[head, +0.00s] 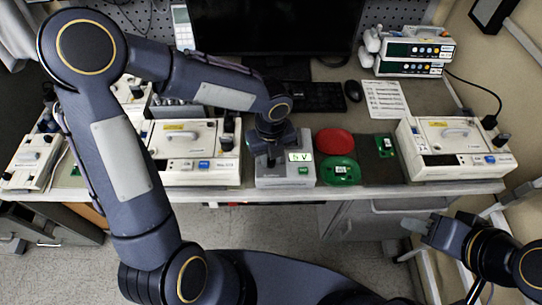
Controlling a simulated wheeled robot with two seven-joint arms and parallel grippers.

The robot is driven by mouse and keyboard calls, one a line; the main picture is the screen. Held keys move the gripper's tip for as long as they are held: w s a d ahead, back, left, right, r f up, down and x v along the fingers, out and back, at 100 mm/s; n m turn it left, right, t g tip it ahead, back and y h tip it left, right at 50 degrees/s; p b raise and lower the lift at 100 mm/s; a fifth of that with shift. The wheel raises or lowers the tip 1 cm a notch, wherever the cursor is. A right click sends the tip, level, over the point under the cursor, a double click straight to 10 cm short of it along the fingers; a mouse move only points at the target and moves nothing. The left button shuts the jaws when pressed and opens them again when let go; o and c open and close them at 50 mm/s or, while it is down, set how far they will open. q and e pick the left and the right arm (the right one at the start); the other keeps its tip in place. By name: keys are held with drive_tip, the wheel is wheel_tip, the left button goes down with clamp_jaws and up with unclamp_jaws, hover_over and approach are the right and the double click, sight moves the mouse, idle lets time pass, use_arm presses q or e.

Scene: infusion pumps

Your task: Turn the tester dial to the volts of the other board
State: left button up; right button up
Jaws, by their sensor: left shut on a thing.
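The grey tester (286,181) stands at the front of the bench, with a lit display (300,157) that reads "5 V" and a green button (304,170). My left gripper (271,158) points down over the tester's left part and is shut on its dial, which the gripper hides. A small board (341,170) lies in the green dish (342,182) to the right of the tester. Another small board (386,143) lies on the dark mat (376,168). My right gripper (432,232) hangs in front of the bench at right, away from everything; its opening is unclear.
A red dish (333,141) behind the green one looks empty. Infusion pumps stand left (190,172) and right (450,169). A printed sheet (385,99), mouse (353,90), keyboard (315,97) and monitor (275,25) are behind. Stacked units (412,52) stand at back right.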

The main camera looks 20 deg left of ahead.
use_arm(q)
drive_tip(key=shift+n+b, duration=0.5)
drive_tip(key=shift+n, duration=0.4)
drive_tip(key=n+b, duration=0.2)
drive_tip(key=n, duration=0.3)
drive_tip(key=shift+w+r+n, duration=0.1)
drive_tip(key=shift+n, duration=0.3)
drive_tip(key=o, duration=0.8)
wheel_tip(320, 180, up, 7)
drive_tip(key=p, duration=0.6)
